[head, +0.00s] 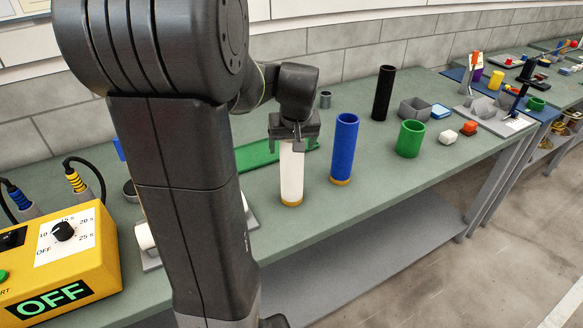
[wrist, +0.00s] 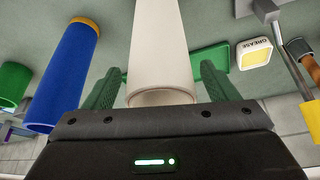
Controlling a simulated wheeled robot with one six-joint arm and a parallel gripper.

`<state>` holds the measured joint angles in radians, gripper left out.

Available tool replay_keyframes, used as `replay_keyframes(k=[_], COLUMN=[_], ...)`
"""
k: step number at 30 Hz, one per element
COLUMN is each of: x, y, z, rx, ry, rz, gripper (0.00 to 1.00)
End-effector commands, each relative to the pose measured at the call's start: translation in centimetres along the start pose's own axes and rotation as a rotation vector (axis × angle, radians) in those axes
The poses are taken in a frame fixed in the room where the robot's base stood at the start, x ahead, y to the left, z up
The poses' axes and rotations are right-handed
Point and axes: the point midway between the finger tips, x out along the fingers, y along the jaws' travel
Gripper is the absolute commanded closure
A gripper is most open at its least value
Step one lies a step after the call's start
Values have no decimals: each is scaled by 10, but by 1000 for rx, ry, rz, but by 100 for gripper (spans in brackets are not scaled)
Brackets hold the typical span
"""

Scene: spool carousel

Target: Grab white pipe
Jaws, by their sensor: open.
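The white pipe (head: 291,175) stands upright on the green bench in the head view, with an orange-brown ring at its base. My gripper (head: 294,142) is at the pipe's upper end, pointing down. In the wrist view the white pipe (wrist: 160,50) lies between the two green fingers of my gripper (wrist: 165,85). The fingers are open, with a gap visible on each side of the pipe. The pipe's top rim is close to the gripper body.
A blue pipe (head: 344,148) stands just right of the white one. A green cylinder (head: 410,139) and a tall black pipe (head: 383,93) stand further right. A green tray (head: 256,156) lies behind. A yellow control box (head: 70,262) is at left.

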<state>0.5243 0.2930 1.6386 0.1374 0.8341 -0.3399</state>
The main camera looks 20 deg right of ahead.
Motion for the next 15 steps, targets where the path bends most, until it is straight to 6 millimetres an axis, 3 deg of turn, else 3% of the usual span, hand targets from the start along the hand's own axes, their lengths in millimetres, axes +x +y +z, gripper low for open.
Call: replay_keyframes(k=[4, 12, 13, 15], x=[16, 19, 19, 19], y=[-1, 0, 0, 0], z=[1, 1, 1, 1], rx=[0, -1, -1, -1], ry=[-3, 0, 0, 0], rz=[-1, 0, 0, 0], gripper=[20, 20, 22, 36])
